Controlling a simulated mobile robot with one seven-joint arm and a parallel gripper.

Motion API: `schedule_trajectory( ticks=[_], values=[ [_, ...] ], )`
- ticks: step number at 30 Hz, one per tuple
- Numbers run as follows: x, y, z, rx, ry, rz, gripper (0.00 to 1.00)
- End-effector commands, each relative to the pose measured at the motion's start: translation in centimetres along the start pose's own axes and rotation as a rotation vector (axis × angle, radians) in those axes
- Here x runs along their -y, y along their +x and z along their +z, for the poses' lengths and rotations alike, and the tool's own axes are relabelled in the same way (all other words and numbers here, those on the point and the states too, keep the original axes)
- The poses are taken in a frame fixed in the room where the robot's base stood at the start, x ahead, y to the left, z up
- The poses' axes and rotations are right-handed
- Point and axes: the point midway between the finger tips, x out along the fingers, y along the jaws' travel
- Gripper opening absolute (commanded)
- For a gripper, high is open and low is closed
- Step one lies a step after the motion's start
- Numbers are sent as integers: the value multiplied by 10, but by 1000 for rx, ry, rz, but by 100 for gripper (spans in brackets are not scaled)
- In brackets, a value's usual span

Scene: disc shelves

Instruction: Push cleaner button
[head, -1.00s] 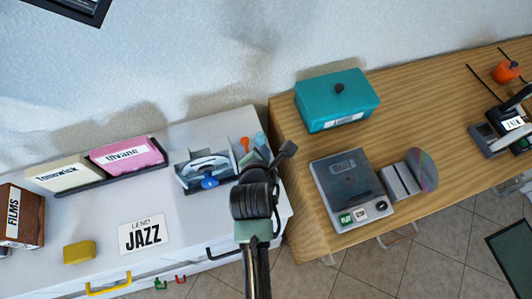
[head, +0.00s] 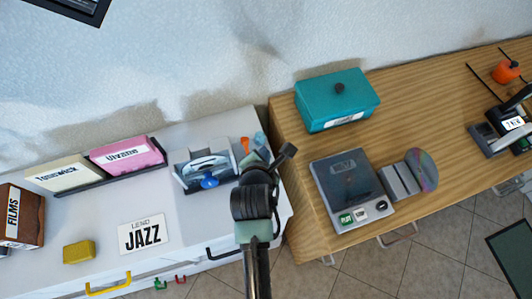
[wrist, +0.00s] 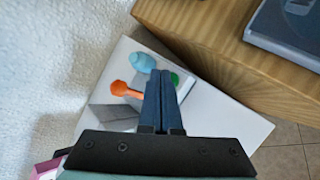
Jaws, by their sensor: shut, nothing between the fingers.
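A grey device (head: 186,181) with a light-blue arched part stands on the white cabinet, with a round blue button (head: 209,183) at its front. No label marks it as the cleaner. My gripper (head: 288,150) is to the right of this device, above the cabinet's right end and apart from the button. In the wrist view my gripper (wrist: 160,72) has its dark fingers shut together and empty. Part of a grey object shows left of the fingers there; the blue button is not visible in that view.
Orange (wrist: 120,88) and light-blue (wrist: 143,62) items stand near the fingers. The wooden table (head: 285,185) adjoins on the right, bearing a teal box (head: 320,95) and a grey player (head: 325,190) with small buttons. A yellow block (head: 79,252) and a JAZZ card (head: 143,234) lie left.

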Motion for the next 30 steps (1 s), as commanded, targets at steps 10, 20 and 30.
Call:
schedule_trajectory(
  ticks=[10,20,30],
  values=[
    [0,0,0,0,0,0,0],
    [2,3,-2,0,0,-1,0],
    [5,6,-4,-1,0,-1,0]
  ],
)
